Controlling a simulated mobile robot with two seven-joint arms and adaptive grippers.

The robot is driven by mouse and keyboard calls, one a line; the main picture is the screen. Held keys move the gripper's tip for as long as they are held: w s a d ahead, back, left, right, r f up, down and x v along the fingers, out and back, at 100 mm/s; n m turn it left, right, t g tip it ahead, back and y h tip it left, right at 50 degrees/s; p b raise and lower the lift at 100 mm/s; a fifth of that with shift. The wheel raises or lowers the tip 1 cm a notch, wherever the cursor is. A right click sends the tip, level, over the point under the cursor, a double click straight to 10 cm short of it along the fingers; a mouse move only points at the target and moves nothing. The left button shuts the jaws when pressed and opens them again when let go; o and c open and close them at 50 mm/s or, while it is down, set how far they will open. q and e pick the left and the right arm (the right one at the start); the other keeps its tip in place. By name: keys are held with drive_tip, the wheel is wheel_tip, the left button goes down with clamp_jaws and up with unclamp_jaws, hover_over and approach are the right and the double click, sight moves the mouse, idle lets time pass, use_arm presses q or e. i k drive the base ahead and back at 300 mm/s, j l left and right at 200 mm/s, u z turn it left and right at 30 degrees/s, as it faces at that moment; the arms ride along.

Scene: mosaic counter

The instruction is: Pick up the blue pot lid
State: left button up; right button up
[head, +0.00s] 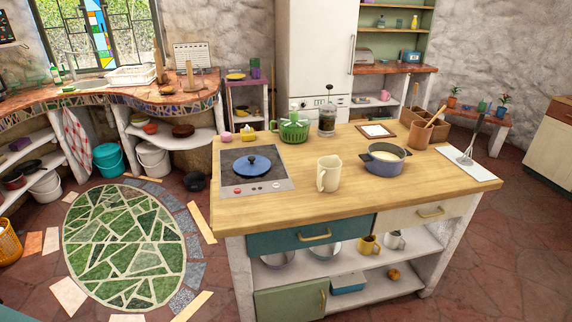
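The blue pot lid (252,166) lies on the dark glass cooktop (237,184) at the left end of the island counter. It is round with a small dark knob on top, and nothing covers it. A blue pot (388,161) without a lid stands on the wooden top to the right, with pale contents inside. Neither of my grippers shows in the head view.
On the island (440,188) a cream pitcher (328,174) stands right of the cooktop. A green colander (294,131), a glass press (327,120), a utensil crock (421,135) and a white board (466,166) stand farther back and right. Bare wood lies in front.

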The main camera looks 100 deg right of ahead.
sight(253, 164)
drive_tip(key=z, duration=1.6)
